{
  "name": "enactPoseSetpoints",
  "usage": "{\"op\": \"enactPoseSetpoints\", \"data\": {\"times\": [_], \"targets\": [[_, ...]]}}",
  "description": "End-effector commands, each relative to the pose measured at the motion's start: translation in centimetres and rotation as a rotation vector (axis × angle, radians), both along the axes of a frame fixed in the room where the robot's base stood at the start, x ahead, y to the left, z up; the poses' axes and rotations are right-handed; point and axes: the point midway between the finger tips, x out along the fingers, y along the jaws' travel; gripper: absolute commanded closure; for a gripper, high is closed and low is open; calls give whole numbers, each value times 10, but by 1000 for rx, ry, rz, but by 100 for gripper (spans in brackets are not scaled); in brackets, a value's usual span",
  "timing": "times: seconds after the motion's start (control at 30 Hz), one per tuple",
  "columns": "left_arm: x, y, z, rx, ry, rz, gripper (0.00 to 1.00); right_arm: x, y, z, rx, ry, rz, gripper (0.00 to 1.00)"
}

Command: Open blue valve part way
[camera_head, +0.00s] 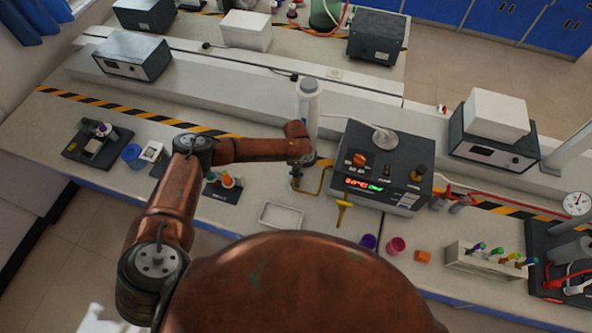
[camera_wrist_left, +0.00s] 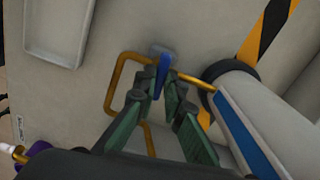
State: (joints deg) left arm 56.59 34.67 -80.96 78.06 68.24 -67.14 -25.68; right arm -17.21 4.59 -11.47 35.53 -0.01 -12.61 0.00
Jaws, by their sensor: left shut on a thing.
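The blue valve handle (camera_wrist_left: 162,76) is a narrow blue lever on a brass pipe (camera_wrist_left: 122,66) in the left wrist view. My left gripper (camera_wrist_left: 157,93) has its dark green fingers on either side of the lever and is shut on it. The fingers hide the lever's near end and part of the pipe. In the head view the brass pipe (camera_head: 325,179) shows beside the white column. There my left arm reaches in from the left, and its wrist covers most of the gripper and valve. My right gripper is not in view.
A white column (camera_head: 309,106) stands close behind the left wrist. A black control box (camera_head: 383,165) with a lit display is to the right. Cups and a tube rack (camera_head: 485,262) are farther right.

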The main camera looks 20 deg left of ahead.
Motion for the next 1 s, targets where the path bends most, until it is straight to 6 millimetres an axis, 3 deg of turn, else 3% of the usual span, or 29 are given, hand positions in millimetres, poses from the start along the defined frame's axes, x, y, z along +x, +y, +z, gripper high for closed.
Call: {"op": "enactPoseSetpoints", "data": {"times": [0.6, 1.0], "targets": [[-1, -1, 2, -1, 2, 496, 100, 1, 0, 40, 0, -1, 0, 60], [0, -1, 1, -2, 0, 642, 100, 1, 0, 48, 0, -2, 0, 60]]}}
